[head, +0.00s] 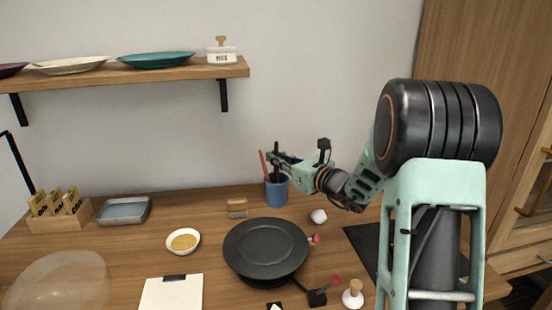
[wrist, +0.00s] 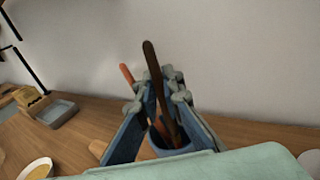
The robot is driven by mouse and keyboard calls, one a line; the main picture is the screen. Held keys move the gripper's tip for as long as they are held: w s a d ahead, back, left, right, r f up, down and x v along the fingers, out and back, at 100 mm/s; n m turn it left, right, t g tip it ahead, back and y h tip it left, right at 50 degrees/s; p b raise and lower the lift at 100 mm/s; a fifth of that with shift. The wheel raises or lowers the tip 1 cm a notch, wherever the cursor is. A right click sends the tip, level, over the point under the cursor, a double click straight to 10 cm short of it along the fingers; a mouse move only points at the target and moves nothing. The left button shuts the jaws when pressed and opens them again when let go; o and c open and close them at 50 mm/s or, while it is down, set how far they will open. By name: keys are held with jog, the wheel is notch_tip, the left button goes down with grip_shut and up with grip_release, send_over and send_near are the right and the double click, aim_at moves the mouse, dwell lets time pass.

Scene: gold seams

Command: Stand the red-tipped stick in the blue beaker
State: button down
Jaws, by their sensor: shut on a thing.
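The blue beaker (head: 277,193) stands upright at the back of the table; part of its blue wall shows in the wrist view (wrist: 172,151). My gripper (head: 276,158) is above its rim. In the wrist view its fingers (wrist: 163,84) close around a dark brown stick (wrist: 152,62), whose lower end reaches down into the beaker opening. A stick with an orange-red upper part (head: 262,161) leans left in the beaker, beside the dark one; it also shows left of the fingers in the wrist view (wrist: 126,73). I cannot see a red tip on the dark stick; its lower end is hidden.
A black pan (head: 264,246) sits in front of the beaker, with a red-tipped item (head: 315,239) at its right. A yellow-filled bowl (head: 183,241) and a sponge-like block (head: 237,207) are left. A shelf (head: 200,73) hangs above.

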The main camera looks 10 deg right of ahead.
jog(key=c, duration=2)
grip_release()
jog(key=v, duration=1.2)
